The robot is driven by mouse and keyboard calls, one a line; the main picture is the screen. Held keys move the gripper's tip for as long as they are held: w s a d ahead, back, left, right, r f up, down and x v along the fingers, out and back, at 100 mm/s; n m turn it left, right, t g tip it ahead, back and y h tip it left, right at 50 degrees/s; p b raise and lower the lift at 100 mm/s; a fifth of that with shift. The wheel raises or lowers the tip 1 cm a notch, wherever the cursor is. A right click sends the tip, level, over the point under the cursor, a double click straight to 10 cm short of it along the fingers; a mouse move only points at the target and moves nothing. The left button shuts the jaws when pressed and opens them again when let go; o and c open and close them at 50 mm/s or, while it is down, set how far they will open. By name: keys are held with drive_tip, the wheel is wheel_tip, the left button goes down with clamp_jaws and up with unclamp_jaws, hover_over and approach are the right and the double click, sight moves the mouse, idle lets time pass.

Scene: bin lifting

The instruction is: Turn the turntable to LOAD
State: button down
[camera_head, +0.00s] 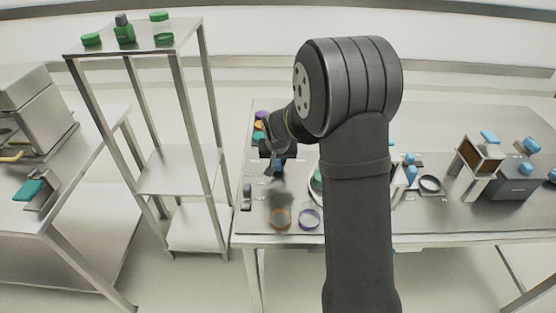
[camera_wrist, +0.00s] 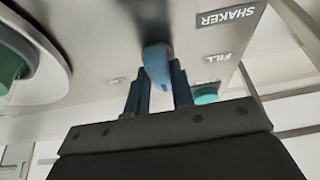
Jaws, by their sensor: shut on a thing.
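My gripper (camera_head: 278,168) is over the left part of the right-hand steel table. In the wrist view, its two fingers (camera_wrist: 158,90) are shut on a small blue piece (camera_wrist: 157,62), which looks like a knob or handle; I cannot tell what it is fixed to. A round disc (camera_wrist: 58,82) with a green part on it, which looks like the turntable, is cut off at the left of the wrist view. In the head view my arm hides most of it. Labels reading SHAKER (camera_wrist: 226,17) and FILL (camera_wrist: 217,58) show on the table surface. No LOAD label is readable.
An orange ring (camera_head: 280,218) and a purple ring (camera_head: 309,218) lie near the table's front edge. Coloured pieces stand at its back left. A small stand (camera_head: 480,158) and a grey box (camera_head: 514,181) are at the right. A steel shelf (camera_head: 135,42) stands to the left.

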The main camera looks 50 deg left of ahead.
idle(0.3)
drive_tip(key=c, duration=1.2)
unclamp_jaws()
drive_tip(key=shift+c, duration=0.2)
drive_tip(key=v, duration=1.7)
drive_tip(key=shift+r, duration=0.25)
drive_tip(key=shift+a, duration=0.1)
drive_tip(key=x, duration=1.7)
drive_tip(key=shift+f, duration=0.25)
